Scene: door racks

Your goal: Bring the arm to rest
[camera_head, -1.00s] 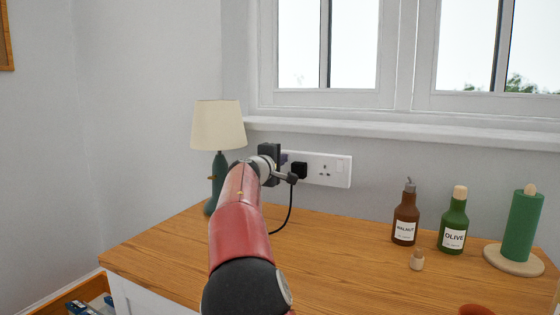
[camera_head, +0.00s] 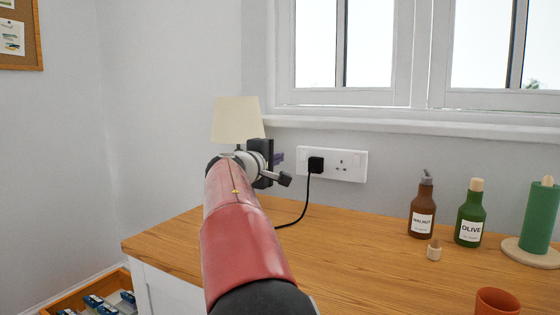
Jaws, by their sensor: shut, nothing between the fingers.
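My red arm (camera_head: 240,235) reaches up from the bottom middle of the view over the wooden worktop. My gripper (camera_head: 278,159) is at its far end, seen from behind, in front of the wall and beside the lamp. The dark gripper body hides most of the fingers; only a small purplish tip shows past it. The gripper is shut, and I see nothing held in it.
The lamp (camera_head: 238,119) stands behind my arm, its base hidden. A black plug with a cable sits in the wall socket (camera_head: 345,163). To the right are a brown bottle (camera_head: 422,208), a green bottle (camera_head: 470,212), a green roll (camera_head: 540,215) and a terracotta cup (camera_head: 497,302). An open drawer (camera_head: 85,290) is lower left.

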